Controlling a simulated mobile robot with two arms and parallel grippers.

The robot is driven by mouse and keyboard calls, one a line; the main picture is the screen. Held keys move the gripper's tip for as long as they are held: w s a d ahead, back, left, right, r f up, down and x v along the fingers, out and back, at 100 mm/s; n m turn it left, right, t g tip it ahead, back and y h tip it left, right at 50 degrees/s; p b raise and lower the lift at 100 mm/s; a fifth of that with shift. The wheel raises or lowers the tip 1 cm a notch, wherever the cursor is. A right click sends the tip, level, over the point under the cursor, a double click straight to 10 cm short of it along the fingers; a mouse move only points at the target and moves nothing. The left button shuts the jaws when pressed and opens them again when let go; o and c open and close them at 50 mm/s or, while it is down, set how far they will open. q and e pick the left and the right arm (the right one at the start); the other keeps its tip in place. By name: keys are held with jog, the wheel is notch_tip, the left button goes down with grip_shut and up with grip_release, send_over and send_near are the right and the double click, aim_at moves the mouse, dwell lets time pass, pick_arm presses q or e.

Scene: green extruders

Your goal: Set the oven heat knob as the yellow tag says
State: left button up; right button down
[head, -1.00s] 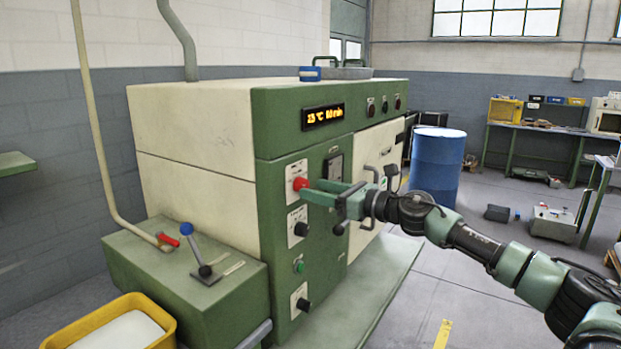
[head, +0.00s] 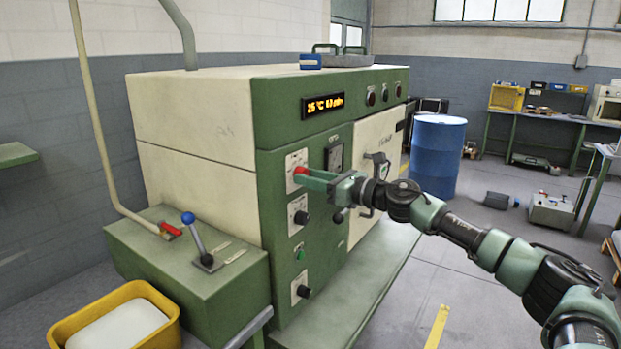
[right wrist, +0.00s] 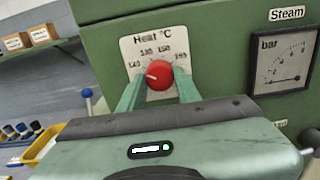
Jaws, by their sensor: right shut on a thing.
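The red heat knob (right wrist: 159,74) sits on a white "Heat °C" plate (right wrist: 146,43) with small numbers around it. Its white mark points left, toward the lowest-left number. My right gripper (right wrist: 160,88) is shut on the knob, one finger on each side. In the head view the right gripper (head: 305,177) reaches in from the right to the red knob on the green front of the oven (head: 260,115). The oven's lit display (head: 323,104) seems to read about 25 °C. I cannot make out a yellow tag. My left gripper is not in view.
Black knobs (head: 301,217) sit below the heat knob. A pressure gauge (right wrist: 283,68) is to its right. A lever with a blue ball (head: 188,218) and a yellow bin (head: 115,318) stand at left. A blue drum (head: 437,155) stands behind my arm.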

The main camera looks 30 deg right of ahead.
jog(key=shift+r+m+p, duration=0.2)
jog(key=shift+m+p, duration=5.1)
jog(key=shift+m, duration=2.4)
jog(key=c, duration=1)
grip_release()
jog(key=shift+f, duration=0.1)
jog(key=shift+s+f, duration=0.1)
